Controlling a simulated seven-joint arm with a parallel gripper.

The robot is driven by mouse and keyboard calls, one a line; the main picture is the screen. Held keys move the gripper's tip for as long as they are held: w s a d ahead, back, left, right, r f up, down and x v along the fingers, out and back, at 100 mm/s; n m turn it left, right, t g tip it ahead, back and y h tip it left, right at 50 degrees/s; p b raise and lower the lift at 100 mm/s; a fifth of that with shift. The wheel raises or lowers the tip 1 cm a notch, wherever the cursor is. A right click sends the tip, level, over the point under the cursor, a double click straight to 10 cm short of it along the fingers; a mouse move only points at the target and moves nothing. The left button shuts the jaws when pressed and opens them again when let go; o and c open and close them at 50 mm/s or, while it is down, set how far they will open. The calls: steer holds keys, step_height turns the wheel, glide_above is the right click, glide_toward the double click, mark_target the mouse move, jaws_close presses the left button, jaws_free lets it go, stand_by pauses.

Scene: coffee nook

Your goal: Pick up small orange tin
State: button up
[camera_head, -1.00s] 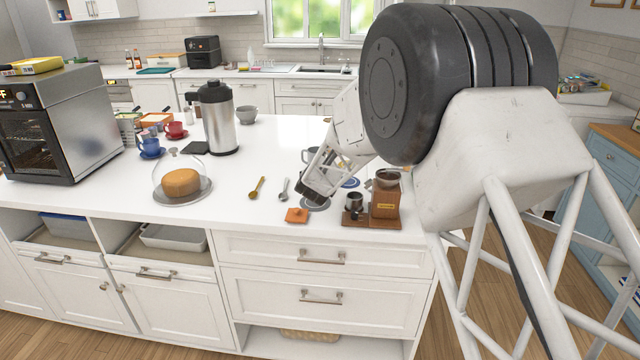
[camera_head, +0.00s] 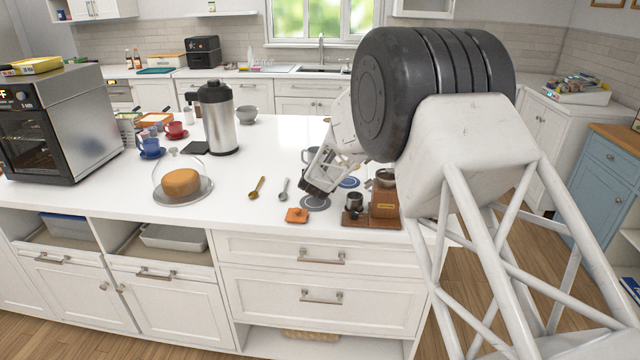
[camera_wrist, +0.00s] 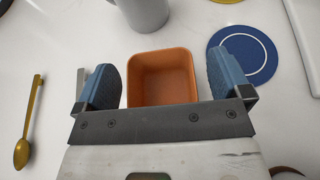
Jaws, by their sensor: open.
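The small orange tin (camera_wrist: 162,62) shows in the wrist view as an open, square-mouthed box, empty inside. It stands between the two blue finger pads of my gripper (camera_wrist: 167,80), with a gap on either side; the lower part is hidden by the gripper body. In the head view my gripper (camera_head: 318,187) is low over the counter and hides the tin. A flat orange piece with a small knob (camera_head: 297,215) lies on the counter in front of my gripper; it looks like a lid.
A grey mug (camera_wrist: 143,12) stands just beyond the tin, and a blue coaster (camera_wrist: 243,54) lies to its right. A gold spoon (camera_wrist: 30,125) lies at left. A wooden coffee grinder (camera_head: 384,207) stands right of my gripper. The glass-domed cake (camera_head: 181,183) is farther left.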

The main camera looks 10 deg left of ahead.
stand_by(0.4)
steer(key=c, duration=1.1)
steer(key=shift+r, duration=0.15)
steer(key=shift+r, duration=0.75)
step_height(320, 180, up, 2)
steer(key=shift+r, duration=0.1)
steer(key=shift+s+d+r, duration=0.2)
steer(key=shift+s+d, duration=0.55)
steer(key=shift+s, duration=1.8)
steer(key=shift+s+d+r, duration=0.15)
steer(key=shift+s+d, duration=0.65)
steer(key=shift+s, duration=1.75)
steer(key=shift+s+d+r, duration=0.2)
steer(key=shift+s+d, duration=0.55)
steer(key=shift+s, duration=1.8)
